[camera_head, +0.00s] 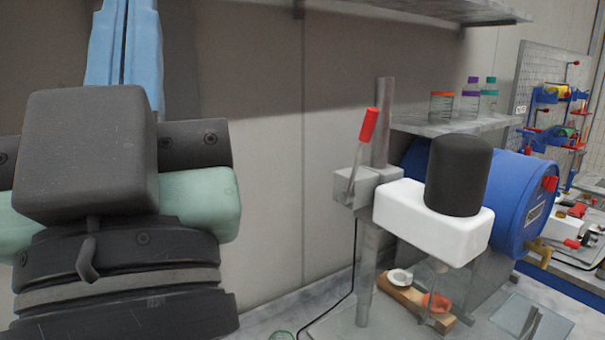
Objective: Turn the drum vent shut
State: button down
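A blue drum (518,200) lies on its side at the right, behind a white-and-black machine that hides part of it. A small red part (550,184) sits high on the drum's end face and looks like the vent. It is too small to tell how it is turned. A brass tap (540,251) is low on the same face. My gripper (124,35) shows at the upper left with blue finger-like parts pointing up and away. Their tips are cut off by the top edge, and the gap between them is unclear. It is far left of the drum.
The white machine head (434,218) with its black cylinder (458,175) and a red-handled lever (363,150) stand between my gripper and the drum. A shelf (455,126) above the drum holds jars and bottles. A wooden block (412,305) sits below the machine.

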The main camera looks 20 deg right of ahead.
aim_at(550, 183)
jog(key=l+z, duration=0.1)
jog(key=z, duration=0.3)
jog(key=l+z, duration=0.15)
jog(key=z, duration=0.2)
jog(key=l+z, duration=0.1)
jog(key=z, duration=0.3)
jog(key=l+z, duration=0.1)
jog(key=z, duration=0.25)
jog(key=i+l, duration=0.2)
